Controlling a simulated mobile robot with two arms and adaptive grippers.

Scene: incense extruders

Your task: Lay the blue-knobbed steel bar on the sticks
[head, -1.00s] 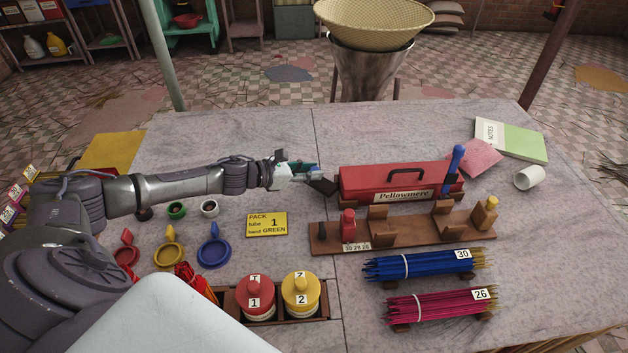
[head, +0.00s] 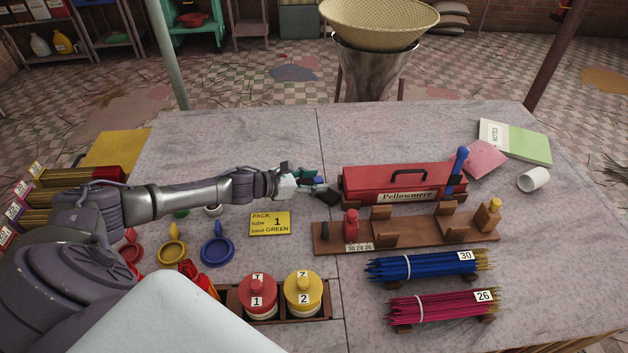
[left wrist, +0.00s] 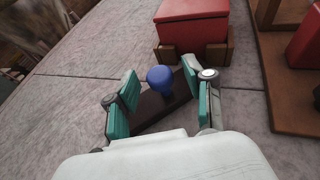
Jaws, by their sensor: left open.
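The blue-knobbed bar shows best in the left wrist view, as a dark bar with a round blue knob (left wrist: 160,78). It lies between the spread fingers of my left gripper (left wrist: 160,98). In the head view, the left gripper (head: 307,181) is over the table at the left end of the red box, with the dark bar (head: 328,198) at its fingertips. The fingers are open around the knob; whether they touch it I cannot tell. A blue stick bundle (head: 420,266) tagged 30 and a magenta bundle (head: 430,307) tagged 26 lie at the front right. My right gripper is out of view.
The red box (head: 380,182) stands right of the gripper, with a wooden rack (head: 405,232) before it. A yellow card (head: 269,223), colored rings, and red (head: 257,298) and yellow (head: 303,293) jars lie nearer. More stick bundles (head: 80,175) are at far left. The table's back middle is clear.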

